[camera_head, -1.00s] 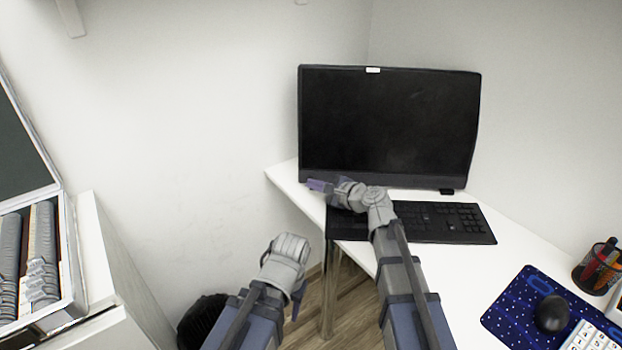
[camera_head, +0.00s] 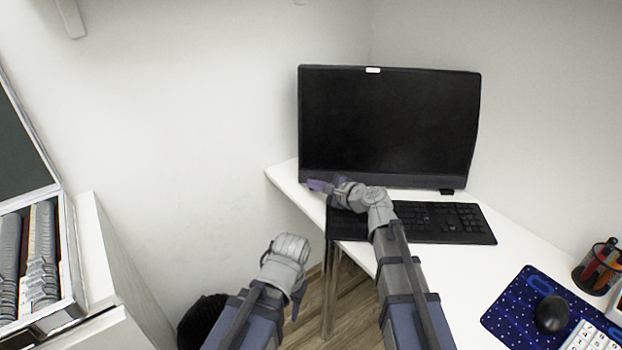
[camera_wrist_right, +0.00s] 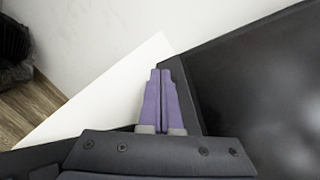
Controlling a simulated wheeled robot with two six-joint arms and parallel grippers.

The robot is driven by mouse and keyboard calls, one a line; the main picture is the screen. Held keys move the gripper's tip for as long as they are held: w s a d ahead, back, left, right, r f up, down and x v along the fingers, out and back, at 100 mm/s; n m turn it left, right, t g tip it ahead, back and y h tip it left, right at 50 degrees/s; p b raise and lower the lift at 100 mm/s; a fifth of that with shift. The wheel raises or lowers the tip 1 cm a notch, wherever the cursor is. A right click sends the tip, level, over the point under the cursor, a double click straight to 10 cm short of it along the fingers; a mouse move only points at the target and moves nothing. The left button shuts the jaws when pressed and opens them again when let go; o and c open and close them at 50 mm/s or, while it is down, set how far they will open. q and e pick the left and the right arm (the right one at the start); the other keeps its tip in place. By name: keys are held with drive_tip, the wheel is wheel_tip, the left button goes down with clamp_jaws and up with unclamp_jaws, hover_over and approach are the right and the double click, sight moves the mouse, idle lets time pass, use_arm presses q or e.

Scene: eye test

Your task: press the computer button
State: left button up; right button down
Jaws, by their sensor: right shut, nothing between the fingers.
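The computer (camera_head: 388,125) is a black screen standing at the back of the white desk, and its screen is dark. I cannot make out a button on it. My right gripper (camera_head: 314,185) is at the lower left corner of the computer, its purple fingers shut and empty. In the right wrist view the shut fingers (camera_wrist_right: 161,84) lie beside the computer's dark edge (camera_wrist_right: 190,95); I cannot tell whether they touch it. My left gripper (camera_head: 297,300) hangs low left of the desk, mostly hidden behind its own wrist.
A black keyboard (camera_head: 450,222) lies under my right arm. A blue mat (camera_head: 510,307) with a black mouse (camera_head: 552,314) and a pen holder (camera_head: 590,275) are at the right. A white cabinet with an open case (camera_head: 72,265) stands at the left. The white desk (camera_head: 455,268) has bare room before the keyboard.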

drive_tip(key=shift+w, duration=0.15)
idle(0.4)
drive_tip(key=shift+w+f, duration=0.1)
drive_tip(key=shift+w, duration=0.15)
drive_tip(key=shift+w+d, duration=0.1)
drive_tip(key=shift+w, duration=0.35)
idle(0.7)
drive_tip(key=shift+s, duration=0.9)
drive_tip(key=shift+s+a+r+p, duration=0.1)
drive_tip(key=shift+s+r+p, duration=0.1)
drive_tip(key=shift+s, duration=0.6)
drive_tip(key=shift+s+a+r+p, duration=0.1)
drive_tip(key=shift+s+r+p, duration=0.1)
drive_tip(key=shift+s, duration=0.65)
drive_tip(key=shift+s+a+r+p, duration=0.1)
drive_tip(key=shift+s+r, duration=0.1)
drive_tip(key=shift+s, duration=0.6)
